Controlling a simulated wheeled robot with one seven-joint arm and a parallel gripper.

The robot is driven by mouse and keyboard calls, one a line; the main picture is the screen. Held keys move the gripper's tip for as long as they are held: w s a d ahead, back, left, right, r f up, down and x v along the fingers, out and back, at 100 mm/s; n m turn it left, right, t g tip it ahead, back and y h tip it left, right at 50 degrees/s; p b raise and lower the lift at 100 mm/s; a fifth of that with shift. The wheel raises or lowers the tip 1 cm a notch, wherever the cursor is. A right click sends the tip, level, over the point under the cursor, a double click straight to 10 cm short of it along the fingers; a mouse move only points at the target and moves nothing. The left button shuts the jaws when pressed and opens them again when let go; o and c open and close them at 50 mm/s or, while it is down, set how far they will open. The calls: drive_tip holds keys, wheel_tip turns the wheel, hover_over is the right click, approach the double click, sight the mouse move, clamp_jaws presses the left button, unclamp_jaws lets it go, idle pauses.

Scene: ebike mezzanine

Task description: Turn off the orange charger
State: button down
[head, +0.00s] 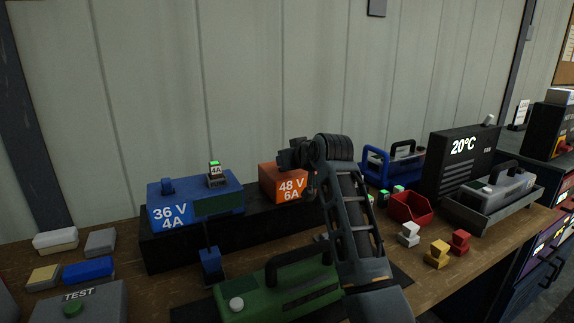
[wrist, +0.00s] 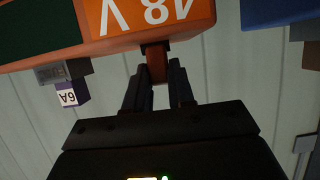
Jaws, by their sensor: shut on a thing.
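The orange charger (head: 284,184), marked 48 V 6A, sits on the dark shelf to the right of the blue charger (head: 197,203). In the wrist view the orange charger (wrist: 150,28) appears upside down along the top. My gripper (head: 290,156) is at its top. In the wrist view my gripper (wrist: 158,78) is shut on a small reddish-brown switch (wrist: 157,62) that stands out from the charger's top.
A green battery (head: 275,288) lies in front. A red bin (head: 410,207), a 20°C heater box (head: 461,160) and a grey tray (head: 492,205) stand to the right. The wall is close behind.

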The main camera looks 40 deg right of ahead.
idle(0.4)
drive_tip(key=c, duration=1)
unclamp_jaws()
drive_tip(key=shift+o, duration=0.2)
drive_tip(key=v, duration=0.7)
drive_tip(key=shift+s+b, duration=0.35)
drive_tip(key=shift+b, duration=0.05)
drive_tip(key=shift+s+a, duration=0.1)
drive_tip(key=shift+a, duration=0.05)
